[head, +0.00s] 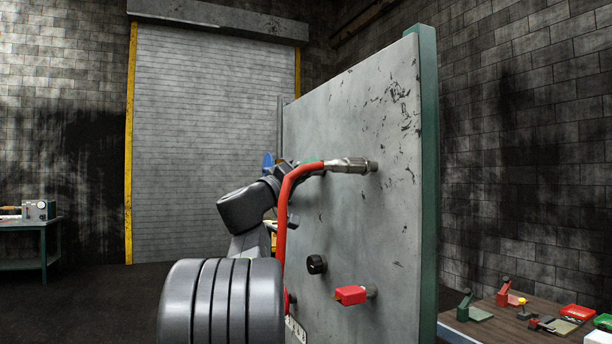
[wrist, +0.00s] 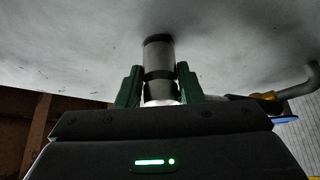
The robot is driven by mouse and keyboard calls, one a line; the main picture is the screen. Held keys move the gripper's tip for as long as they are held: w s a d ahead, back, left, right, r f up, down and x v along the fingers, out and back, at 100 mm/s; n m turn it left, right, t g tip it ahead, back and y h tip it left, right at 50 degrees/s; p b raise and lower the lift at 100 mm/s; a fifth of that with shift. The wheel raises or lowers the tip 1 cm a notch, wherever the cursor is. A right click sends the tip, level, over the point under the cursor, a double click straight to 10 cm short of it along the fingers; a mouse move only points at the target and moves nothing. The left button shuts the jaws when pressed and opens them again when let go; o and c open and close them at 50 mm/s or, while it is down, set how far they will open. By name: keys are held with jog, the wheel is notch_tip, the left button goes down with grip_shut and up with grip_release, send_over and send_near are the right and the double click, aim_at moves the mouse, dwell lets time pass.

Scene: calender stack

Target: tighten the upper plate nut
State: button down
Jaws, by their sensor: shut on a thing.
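In the wrist view the upper plate nut (wrist: 159,53) shows as a short round metal piece with a dark band, standing out from the grey plate (wrist: 80,50). My gripper (wrist: 159,80) has its green fingers closed on its two sides. The nut's near end is hidden behind the gripper body. In the head view the plate (head: 345,110) stands upright, and a metal fitting (head: 349,165) joins the end of a red hose (head: 282,220) to its upper part. My arm reaches in behind the hose, which hides much of the gripper there.
A black knob (head: 316,264) and a red block-shaped part (head: 350,295) stick out lower on the plate. A pipe elbow (wrist: 301,78) is right of the gripper. A bench with small parts (head: 525,315) stands at the right. A green table (head: 35,233) is far left.

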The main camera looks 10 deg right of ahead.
jog(key=shift+m+b, duration=0.4)
jog(key=shift+f+m+g+h+b, duration=0.1)
jog(key=shift+m+g+h+b, duration=0.6)
jog(key=shift+m+b, duration=0.6)
jog(key=shift+b, duration=0.5)
jog(key=shift+w+m+g+h+b, duration=0.1)
jog(key=shift+m+g+h+b, duration=0.8)
jog(key=shift+m, duration=0.6)
jog(key=shift+m, duration=0.3)
jog(key=shift+m+g+b, duration=0.3)
jog(key=shift+m+b, duration=0.1)
jog(key=shift+b, duration=0.1)
jog(key=shift+m+g, duration=0.6)
jog(key=shift+m, duration=0.2)
jog(key=shift+m+g+h+b, duration=0.3)
jog(key=shift+m+g, duration=0.1)
jog(key=shift+m, duration=0.2)
